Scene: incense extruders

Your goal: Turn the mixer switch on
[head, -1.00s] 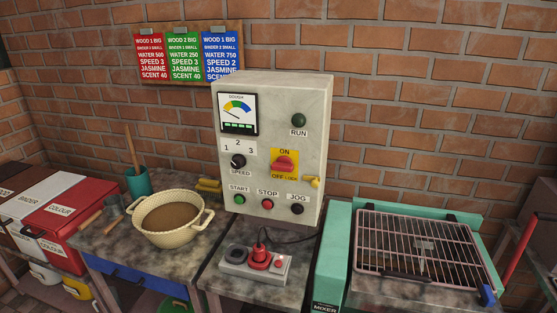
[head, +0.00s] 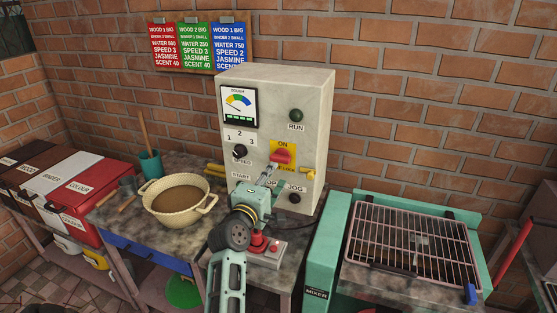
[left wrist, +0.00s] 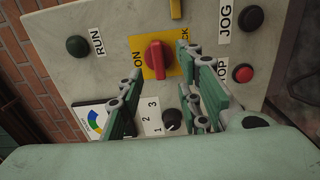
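The mixer switch is a red rotary knob (head: 281,156) on a yellow plate marked ON at its top, on the grey control box (head: 313,115). Its handle lies crosswise to the ON and OFF/LOCK marks. The knob also shows in the left wrist view (left wrist: 155,60). My left gripper (head: 268,172) is in front of the box, just below the knob in the head view. In the left wrist view its fingers (left wrist: 160,65) are apart, one on each side of the knob, with nothing held; contact cannot be told. It hides part of the lower buttons. My right gripper is not in view.
The box also has a speed dial (head: 240,151), a green RUN lamp (head: 296,116) and a JOG button (head: 294,198). A basket bowl (head: 180,200) is left; the wire-grilled mixer (head: 415,240) is right.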

